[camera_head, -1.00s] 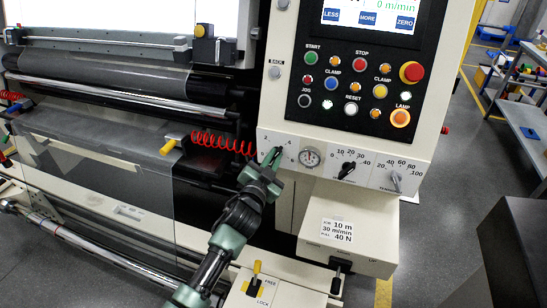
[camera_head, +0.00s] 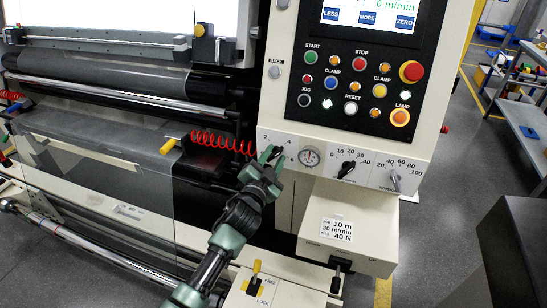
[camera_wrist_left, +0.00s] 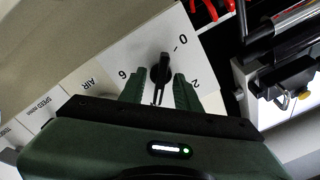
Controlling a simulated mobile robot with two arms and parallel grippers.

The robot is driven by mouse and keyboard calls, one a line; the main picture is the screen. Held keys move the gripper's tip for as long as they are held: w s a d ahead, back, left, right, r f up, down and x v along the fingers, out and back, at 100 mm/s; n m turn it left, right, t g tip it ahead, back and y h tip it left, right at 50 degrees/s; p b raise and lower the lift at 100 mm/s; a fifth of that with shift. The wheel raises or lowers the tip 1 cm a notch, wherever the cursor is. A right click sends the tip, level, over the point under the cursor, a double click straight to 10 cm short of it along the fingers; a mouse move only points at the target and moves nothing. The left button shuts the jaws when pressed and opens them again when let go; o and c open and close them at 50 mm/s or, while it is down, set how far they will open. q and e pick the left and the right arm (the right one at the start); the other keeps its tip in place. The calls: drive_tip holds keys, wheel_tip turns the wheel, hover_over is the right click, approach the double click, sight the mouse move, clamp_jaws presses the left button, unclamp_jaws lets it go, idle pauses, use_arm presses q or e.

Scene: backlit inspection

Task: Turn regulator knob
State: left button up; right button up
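The regulator knob (camera_wrist_left: 161,68) is a black pointer knob on a pale panel face marked 0, 2 and 6, with the word AIR beside it. My left gripper (camera_wrist_left: 159,88) is at the knob, with one green finger on each side of it. Pale panel shows between the fingers and the knob, so the gripper looks open around it. In the head view my left gripper (camera_head: 271,155) reaches the left end of the lower panel strip and hides most of the knob. The knob's exact setting is unclear. My right gripper is not in view.
A round gauge (camera_head: 309,157) sits just right of the gripper. Two more knobs, one black (camera_head: 347,169) and one grey (camera_head: 395,181), lie further right. A red coiled hose (camera_head: 222,142) is close on the left. The button panel (camera_head: 357,85) is above.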

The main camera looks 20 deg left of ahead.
use_arm(q)
drive_tip(key=s+b, duration=0.1)
drive_tip(key=s, duration=0.6)
drive_tip(key=shift+s+a, duration=0.15)
drive_tip(key=shift+s, duration=0.25)
